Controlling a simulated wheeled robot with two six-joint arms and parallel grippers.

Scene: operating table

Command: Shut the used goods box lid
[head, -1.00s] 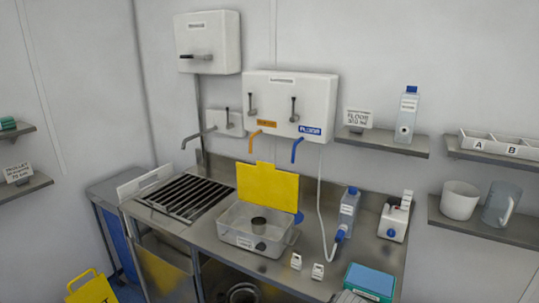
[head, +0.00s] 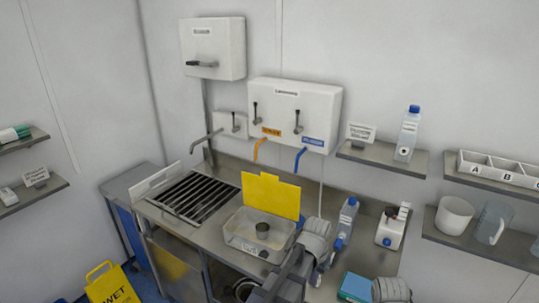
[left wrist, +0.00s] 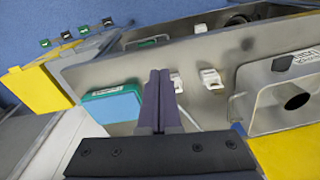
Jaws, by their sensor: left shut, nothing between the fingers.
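The used goods box (head: 240,247) is a clear open bin on the steel counter with a dark round object inside. Its yellow lid (head: 270,193) stands upright at the back edge, so the box is open. In the left wrist view the box (left wrist: 243,108) is at the right and the yellow lid (left wrist: 285,155) at bottom right. My left gripper (head: 284,272) is just right of the box, apart from the lid. Its dark fingers (left wrist: 160,90) are together and empty in the left wrist view.
A teal box (head: 355,287) and two white clips (left wrist: 211,79) lie on the counter right of the box. A blue-capped bottle (head: 345,220) and a white device (head: 391,227) stand behind. A drain grate (head: 195,197) is at left. A yellow floor sign (head: 112,284) stands below.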

